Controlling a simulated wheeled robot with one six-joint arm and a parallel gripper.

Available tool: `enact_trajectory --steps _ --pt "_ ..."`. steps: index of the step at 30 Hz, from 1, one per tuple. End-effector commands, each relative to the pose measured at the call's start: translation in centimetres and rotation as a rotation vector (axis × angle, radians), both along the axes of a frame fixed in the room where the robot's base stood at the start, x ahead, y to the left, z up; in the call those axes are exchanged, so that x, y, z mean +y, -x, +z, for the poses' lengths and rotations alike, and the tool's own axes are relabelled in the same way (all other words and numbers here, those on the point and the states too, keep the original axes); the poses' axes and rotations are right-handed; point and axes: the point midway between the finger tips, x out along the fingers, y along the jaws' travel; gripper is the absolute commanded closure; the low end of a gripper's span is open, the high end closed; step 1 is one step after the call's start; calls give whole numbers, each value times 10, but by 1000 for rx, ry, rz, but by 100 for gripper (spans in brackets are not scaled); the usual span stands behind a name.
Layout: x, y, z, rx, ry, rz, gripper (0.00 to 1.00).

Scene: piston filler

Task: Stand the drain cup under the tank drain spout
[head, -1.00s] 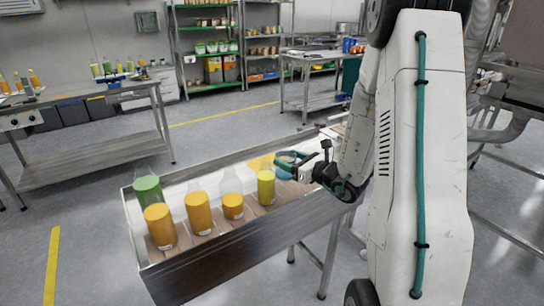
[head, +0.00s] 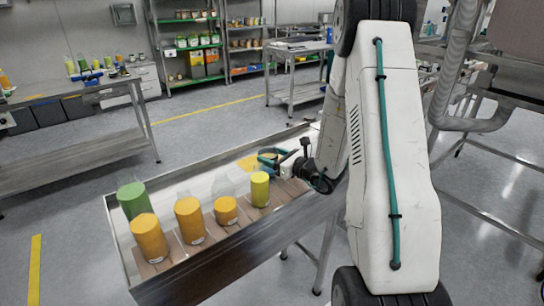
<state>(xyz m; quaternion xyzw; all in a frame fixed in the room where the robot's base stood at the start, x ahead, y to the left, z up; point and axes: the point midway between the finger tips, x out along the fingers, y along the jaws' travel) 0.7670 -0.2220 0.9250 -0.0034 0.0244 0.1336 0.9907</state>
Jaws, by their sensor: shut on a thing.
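My gripper (head: 279,157), dark with teal fingers, is over the far right part of a long metal tray table, just right of the yellow bottle. It is small and partly covered by my own wrist. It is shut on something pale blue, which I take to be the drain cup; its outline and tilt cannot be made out. I cannot tell whether the cup touches the tray. I cannot make out the tank drain spout in this view.
The metal tray table (head: 215,262) holds a green bottle (head: 133,201), orange bottles (head: 149,238) and a yellow bottle (head: 260,189), close left of my gripper. A pipe (head: 458,70) and steel frame stand at right.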

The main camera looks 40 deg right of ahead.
Motion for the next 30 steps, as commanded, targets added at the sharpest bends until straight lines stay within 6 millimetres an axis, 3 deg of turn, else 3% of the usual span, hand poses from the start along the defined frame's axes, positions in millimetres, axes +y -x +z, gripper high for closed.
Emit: enact_trajectory --steps 5,6,8,9,19,23,30 --pt "0 0 -3 1 -1 0 66" --pt "0 0 -4 1 -1 0 36" --pt "0 0 -3 1 -1 0 19" --pt "0 0 -3 1 -1 0 17" --pt "0 0 1 0 1 0 17" --pt "-6 17 1 2 0 -3 17" --pt "-20 68 4 2 -1 -6 17"
